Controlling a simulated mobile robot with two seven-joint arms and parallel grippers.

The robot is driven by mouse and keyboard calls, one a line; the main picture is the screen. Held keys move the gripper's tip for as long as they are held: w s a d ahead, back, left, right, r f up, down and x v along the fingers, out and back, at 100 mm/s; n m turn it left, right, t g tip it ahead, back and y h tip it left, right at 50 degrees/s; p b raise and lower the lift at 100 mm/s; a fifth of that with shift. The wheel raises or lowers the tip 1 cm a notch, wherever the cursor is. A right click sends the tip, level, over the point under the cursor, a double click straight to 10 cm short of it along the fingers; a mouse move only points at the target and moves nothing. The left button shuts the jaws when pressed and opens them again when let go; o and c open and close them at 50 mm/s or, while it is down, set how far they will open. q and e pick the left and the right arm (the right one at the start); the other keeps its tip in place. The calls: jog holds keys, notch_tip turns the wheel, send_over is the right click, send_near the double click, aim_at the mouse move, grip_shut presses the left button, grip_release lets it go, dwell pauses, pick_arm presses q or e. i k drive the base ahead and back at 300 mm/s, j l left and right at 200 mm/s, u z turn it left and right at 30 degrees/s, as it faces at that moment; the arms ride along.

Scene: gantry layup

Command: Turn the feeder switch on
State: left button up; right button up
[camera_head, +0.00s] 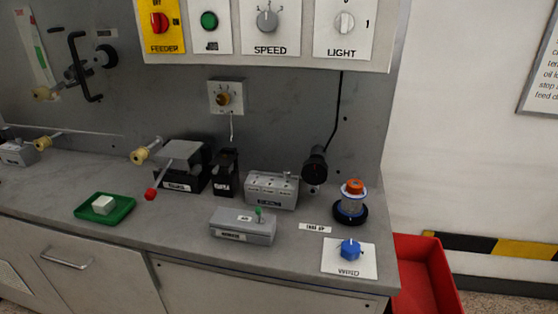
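The feeder switch (160,22) is a red rotary knob on a yellow plate at the top left of the overhead panel. The plate reads FEEDER below the knob, with OFF above it and ON at its right. The knob's exact pointing direction is too small to tell. Neither of my grippers shows in the head view.
Beside it on the panel are a green button (209,20), a SPEED knob (267,19) and a LIGHT knob (344,22). Below, the grey counter holds a green tray (122,214), several grey and black boxes, a lamp (315,168) and a blue knob (350,247).

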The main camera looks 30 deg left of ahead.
aim_at(159, 22)
jog(key=u, duration=1.55)
